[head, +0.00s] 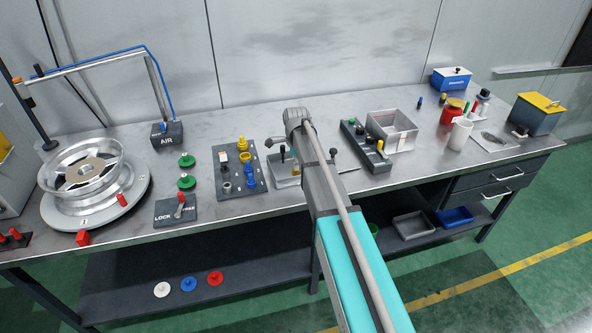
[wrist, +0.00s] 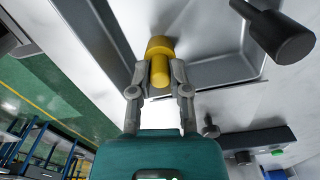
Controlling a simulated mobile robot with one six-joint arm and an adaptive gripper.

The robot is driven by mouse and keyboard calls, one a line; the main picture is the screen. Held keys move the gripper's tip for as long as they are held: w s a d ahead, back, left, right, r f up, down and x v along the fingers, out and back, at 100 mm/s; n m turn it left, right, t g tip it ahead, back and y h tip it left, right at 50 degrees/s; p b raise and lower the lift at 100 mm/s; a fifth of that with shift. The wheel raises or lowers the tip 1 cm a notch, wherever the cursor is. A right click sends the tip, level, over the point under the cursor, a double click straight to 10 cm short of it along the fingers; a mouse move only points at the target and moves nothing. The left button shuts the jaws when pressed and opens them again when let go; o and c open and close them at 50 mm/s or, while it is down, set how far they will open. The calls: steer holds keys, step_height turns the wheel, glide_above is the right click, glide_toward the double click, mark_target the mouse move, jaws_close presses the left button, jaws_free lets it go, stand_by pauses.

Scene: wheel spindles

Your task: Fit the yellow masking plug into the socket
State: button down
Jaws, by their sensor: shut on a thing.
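In the wrist view the yellow masking plug (wrist: 159,47) has a wide round head and a narrower stem. My gripper (wrist: 160,72) is shut on it, one finger on each side of the stem. The plug shows over a shallow grey metal tray (wrist: 225,73); I cannot tell whether it touches the tray. In the head view my arm hides most of my gripper and part of the tray. A dark board (head: 226,191) left of the arm carries yellow, blue, white and grey pieces. I cannot tell which opening is the socket.
A black-knobbed handle (wrist: 281,36) stands close beside the tray. Right of the arm are a dark block (head: 370,158) with small fittings and an open grey bin (head: 393,125). A wheel (head: 84,172) sits on a turntable at left. Bare bench lies behind the board.

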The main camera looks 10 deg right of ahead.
steer(key=shift+r, duration=0.2)
step_height(320, 180, up, 2)
steer(key=p, duration=0.2)
steer(key=shift+p, duration=0.3)
steer(key=s+r+p, duration=1)
steer(key=s, duration=0.4)
steer(key=shift+r, duration=0.3)
steer(key=shift+f, duration=0.1)
steer(key=shift+f+b, duration=0.5)
steer(key=shift+f, duration=0.1)
steer(key=shift+s, duration=0.1)
